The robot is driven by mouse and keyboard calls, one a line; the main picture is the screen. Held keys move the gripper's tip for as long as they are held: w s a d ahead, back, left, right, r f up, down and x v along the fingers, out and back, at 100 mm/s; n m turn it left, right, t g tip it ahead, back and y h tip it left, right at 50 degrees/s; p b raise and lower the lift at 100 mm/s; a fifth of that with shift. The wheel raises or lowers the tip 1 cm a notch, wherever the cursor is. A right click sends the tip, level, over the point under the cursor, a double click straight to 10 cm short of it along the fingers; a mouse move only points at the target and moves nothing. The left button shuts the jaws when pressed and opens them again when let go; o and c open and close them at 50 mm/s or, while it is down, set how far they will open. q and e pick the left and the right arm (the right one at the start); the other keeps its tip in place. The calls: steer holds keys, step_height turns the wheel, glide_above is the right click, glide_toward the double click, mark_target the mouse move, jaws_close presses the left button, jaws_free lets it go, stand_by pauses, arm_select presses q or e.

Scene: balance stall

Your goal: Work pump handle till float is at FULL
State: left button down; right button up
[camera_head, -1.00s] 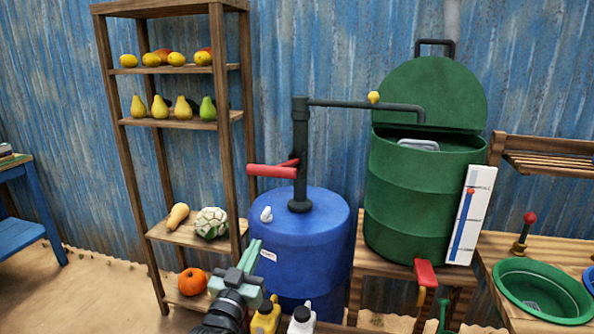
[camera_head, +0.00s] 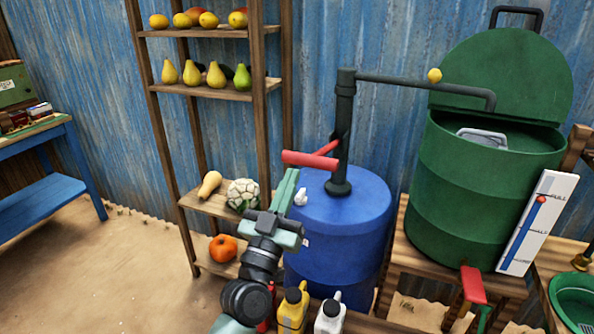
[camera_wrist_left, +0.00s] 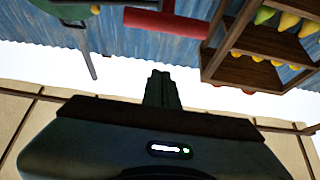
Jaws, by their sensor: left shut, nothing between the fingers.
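The pump handle is a red bar (camera_head: 309,159) on a dark pump post (camera_head: 344,130), which stands on a blue barrel (camera_head: 340,226). A pipe runs right from the post to an open green tank (camera_head: 462,190). On the tank's white gauge (camera_head: 520,246), the red float marker (camera_head: 542,199) sits level with the FULL label, at the top of the blue strip. My left gripper (camera_head: 289,182) is shut and empty, just below the red bar. In the left wrist view the bar (camera_wrist_left: 165,22) shows ahead of the shut fingertips (camera_wrist_left: 160,78), apart from them. My right gripper is not in view.
A wooden shelf (camera_head: 215,93) with fruit stands left of the barrel. Yellow (camera_head: 292,310) and white (camera_head: 330,316) bottles stand in front of it. A red-handled tap (camera_head: 472,285) is below the tank. Sandy floor (camera_head: 100,280) is clear at left.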

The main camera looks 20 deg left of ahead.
mark_target(305, 161)
arm_select(q)
steer(key=w, duration=0.2)
steer(key=w+r+p, duration=0.1)
steer(key=w, duration=0.2)
steer(key=w+r, duration=0.1)
steer(key=w, duration=0.2)
steer(key=shift+w+d, duration=0.2)
steer(key=shift+w+f, duration=0.1)
steer(key=shift+f, duration=0.6)
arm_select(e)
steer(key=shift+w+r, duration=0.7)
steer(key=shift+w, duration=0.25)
